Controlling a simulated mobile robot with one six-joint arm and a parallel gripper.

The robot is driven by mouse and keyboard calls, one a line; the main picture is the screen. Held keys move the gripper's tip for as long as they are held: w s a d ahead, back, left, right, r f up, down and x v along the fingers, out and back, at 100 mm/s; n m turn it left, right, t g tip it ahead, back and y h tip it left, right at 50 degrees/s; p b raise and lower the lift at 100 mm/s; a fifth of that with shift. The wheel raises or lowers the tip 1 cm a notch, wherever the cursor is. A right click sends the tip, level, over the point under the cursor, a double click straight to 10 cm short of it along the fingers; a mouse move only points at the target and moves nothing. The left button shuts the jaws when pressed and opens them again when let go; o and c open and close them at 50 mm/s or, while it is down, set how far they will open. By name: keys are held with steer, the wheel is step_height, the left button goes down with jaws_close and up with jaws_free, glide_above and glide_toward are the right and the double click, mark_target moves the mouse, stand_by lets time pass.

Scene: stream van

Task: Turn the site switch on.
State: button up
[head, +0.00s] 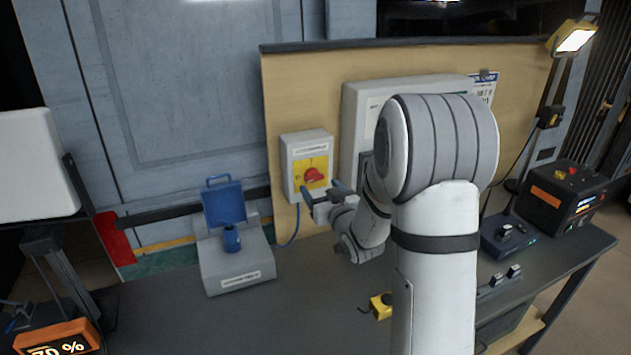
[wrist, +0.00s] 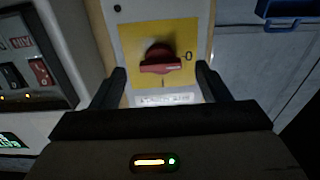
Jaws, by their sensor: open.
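The switch is a red rotary knob (head: 315,176) on a yellow plate, on a pale grey box (head: 292,146) fixed to the tan board. The box's label is too small to read. In the wrist view the knob (wrist: 160,62) has its handle lying crosswise, roughly in line with a mark like an O at the right of the plate; a short line mark is below the knob. My gripper (head: 321,191) is open and empty in front of the box, a little below the knob. In the wrist view its fingers (wrist: 160,86) stand apart on either side, not touching the knob.
A larger grey panel (head: 357,97) is right of the switch box, partly hidden by my arm. A grey unit with a blue lever (head: 222,205) is at the left. A yellow item (head: 381,305) and dark devices (head: 565,195) are on the bench's right.

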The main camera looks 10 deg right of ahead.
mark_target(313, 177)
steer(key=shift+w+a, duration=0.15)
steer(key=shift+w, duration=0.6)
steer(key=shift+w+a, duration=0.15)
steer(key=shift+w, duration=0.55)
steer(key=shift+c, duration=0.3)
steer(key=c, duration=0.9)
